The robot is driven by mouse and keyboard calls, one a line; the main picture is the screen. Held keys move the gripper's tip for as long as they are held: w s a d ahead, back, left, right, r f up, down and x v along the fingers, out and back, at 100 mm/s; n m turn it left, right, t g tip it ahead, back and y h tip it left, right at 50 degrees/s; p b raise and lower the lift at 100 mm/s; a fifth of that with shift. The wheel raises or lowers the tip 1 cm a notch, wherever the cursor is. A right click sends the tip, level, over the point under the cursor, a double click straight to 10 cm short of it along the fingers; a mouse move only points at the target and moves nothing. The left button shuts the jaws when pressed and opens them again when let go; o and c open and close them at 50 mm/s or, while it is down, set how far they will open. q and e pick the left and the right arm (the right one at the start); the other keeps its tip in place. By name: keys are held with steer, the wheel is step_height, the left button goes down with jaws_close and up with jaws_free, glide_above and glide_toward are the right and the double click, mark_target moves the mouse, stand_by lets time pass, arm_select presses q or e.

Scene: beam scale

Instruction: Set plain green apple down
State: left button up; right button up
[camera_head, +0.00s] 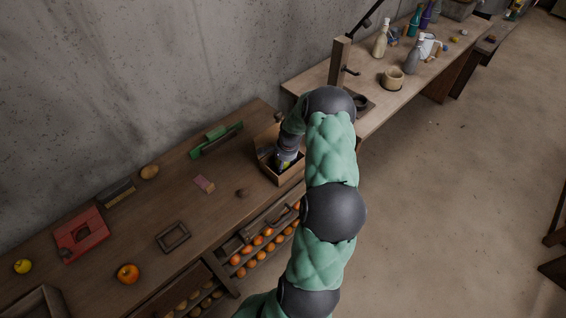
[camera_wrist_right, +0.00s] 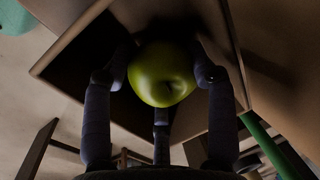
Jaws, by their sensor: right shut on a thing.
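The plain green apple (camera_wrist_right: 162,75) sits between the dark fingers of my right gripper (camera_wrist_right: 160,85) in the wrist view. These fingers are shut on it. In the head view my right gripper (camera_head: 285,160) points down into the mouth of a small wooden box (camera_head: 269,172) at the table's right end. The gripper mostly hides the apple there. The box's walls (camera_wrist_right: 72,40) also surround the apple in the wrist view. I cannot tell whether the apple touches the box floor. My left gripper is not in view.
A red tray-like object (camera_head: 92,240), an orange-red fruit (camera_head: 128,273), a yellow fruit (camera_head: 23,266), a small dark frame (camera_head: 173,237) and a green object (camera_head: 217,139) are on the table. A beam scale post (camera_head: 339,62) stands on the farther table. Fruit fills shelves below.

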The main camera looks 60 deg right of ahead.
mark_target(287, 167)
steer(key=o, duration=0.9)
steer(key=shift+f, duration=0.1)
steer(key=r, duration=0.4)
steer(key=s+r+p, duration=0.1)
steer(key=r, duration=0.3)
steer(key=s+r, duration=0.1)
steer(key=r, duration=0.3)
steer(key=shift+s+a, duration=0.15)
steer(key=shift+a, duration=0.15)
